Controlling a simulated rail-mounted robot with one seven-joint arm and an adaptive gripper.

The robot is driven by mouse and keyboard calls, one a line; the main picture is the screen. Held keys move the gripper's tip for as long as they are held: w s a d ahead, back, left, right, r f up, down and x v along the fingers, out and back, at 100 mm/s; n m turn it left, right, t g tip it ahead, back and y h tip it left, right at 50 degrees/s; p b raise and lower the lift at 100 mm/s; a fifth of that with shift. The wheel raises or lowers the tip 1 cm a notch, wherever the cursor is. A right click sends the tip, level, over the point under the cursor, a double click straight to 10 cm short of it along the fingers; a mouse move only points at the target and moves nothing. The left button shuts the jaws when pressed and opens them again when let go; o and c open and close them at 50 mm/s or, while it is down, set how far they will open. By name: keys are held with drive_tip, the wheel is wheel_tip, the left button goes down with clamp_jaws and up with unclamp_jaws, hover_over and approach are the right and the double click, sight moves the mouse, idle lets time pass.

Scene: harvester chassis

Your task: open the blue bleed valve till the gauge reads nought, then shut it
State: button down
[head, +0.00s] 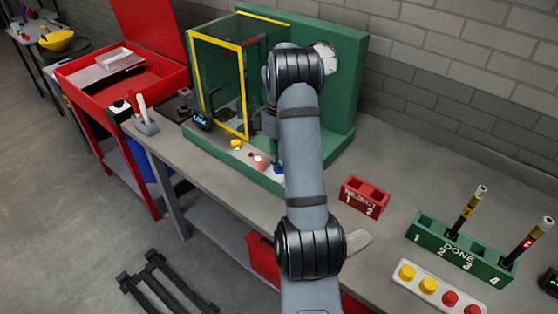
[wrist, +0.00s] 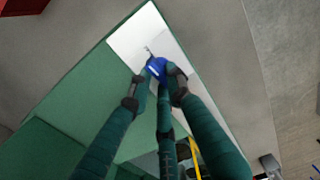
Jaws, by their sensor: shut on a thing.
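The blue bleed valve (head: 279,169) sits low on the front of the green test rig (head: 340,120), partly hidden by my arm. In the wrist view the blue valve handle (wrist: 156,67) lies between my fingertips, over a white plate (wrist: 135,38) with a short metal mark or pin beside it. My gripper (wrist: 157,80) is shut on the handle. The round white gauge (head: 325,58) is on the rig's upright panel. It is partly covered by my arm, and its reading is too small to tell.
A yellow-framed clear guard (head: 243,90) stands on the rig, left of my arm. A red reject block (head: 365,197) and green done rack (head: 425,231) stand to the right, with bare bench between.

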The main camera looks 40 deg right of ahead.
drive_tip(key=c, duration=1.6)
unclamp_jaws()
drive_tip(key=shift+r, duration=0.1)
wheel_tip(320, 180, up, 12)
drive_tip(key=shift+f, duration=0.1)
wheel_tip(320, 180, down, 12)
